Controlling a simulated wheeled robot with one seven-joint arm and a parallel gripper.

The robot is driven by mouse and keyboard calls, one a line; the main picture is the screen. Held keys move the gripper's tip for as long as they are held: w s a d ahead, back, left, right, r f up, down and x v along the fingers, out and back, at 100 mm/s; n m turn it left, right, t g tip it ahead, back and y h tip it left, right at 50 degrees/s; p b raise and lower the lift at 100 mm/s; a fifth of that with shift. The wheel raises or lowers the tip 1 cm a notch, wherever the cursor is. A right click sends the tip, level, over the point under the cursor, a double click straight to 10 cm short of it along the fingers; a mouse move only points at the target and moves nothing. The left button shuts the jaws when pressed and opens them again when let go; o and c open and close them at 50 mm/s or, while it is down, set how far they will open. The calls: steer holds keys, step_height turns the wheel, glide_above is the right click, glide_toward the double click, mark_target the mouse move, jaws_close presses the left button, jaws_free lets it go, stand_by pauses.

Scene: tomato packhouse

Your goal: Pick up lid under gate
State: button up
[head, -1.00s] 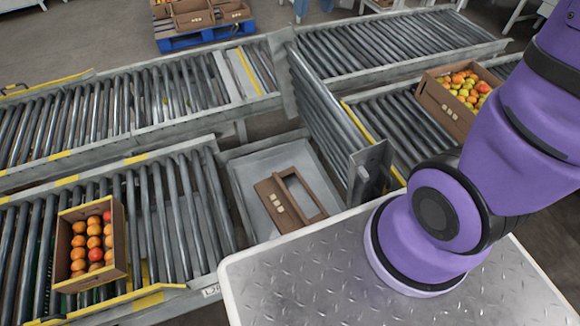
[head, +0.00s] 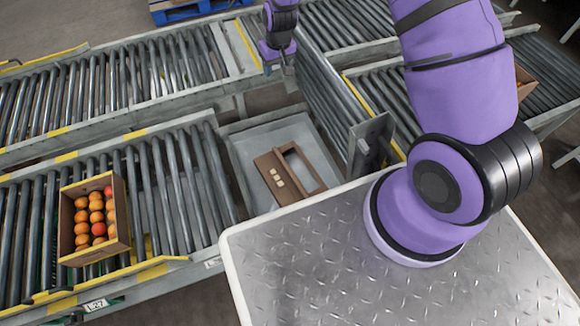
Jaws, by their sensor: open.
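The lid (head: 265,164) is a flat brown cardboard piece with a rectangular window and several small pale labels. It lies in a shallow grey tray (head: 238,165) at floor level between the conveyors. The gate (head: 322,92) is a raised, tilted section of rollers just behind and to the right of the lid. My gripper (head: 281,68) hangs at the top middle, to the left of the gate's upper end. It is open and appears empty, well apart from the lid. Its fingertips are small and dark in this view.
An open box of tomatoes (head: 120,240) stands on the left roller conveyor (head: 180,190). Another box (head: 524,82) on the right conveyor is mostly hidden behind my arm. A grey end plate (head: 366,145) stands beside the tray. A blue pallet (head: 180,12) lies at the back.

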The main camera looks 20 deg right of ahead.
step_height(320, 180, down, 18)
steer(key=s, duration=0.3)
steer(key=g, duration=0.2)
glide_above(290, 172)
steer(key=shift+h, duration=0.3)
steer(key=f, duration=2.2)
steer(key=shift+w+a+f, duration=0.2)
steer(key=shift+a, duration=0.05)
steer(key=shift+s+d+f, duration=0.1)
steer(key=shift+d+f, duration=0.05)
steer(key=shift+f, duration=1.4)
steer(key=shift+d+f, duration=0.1)
steer(key=shift+f, duration=1.4)
jaws_close()
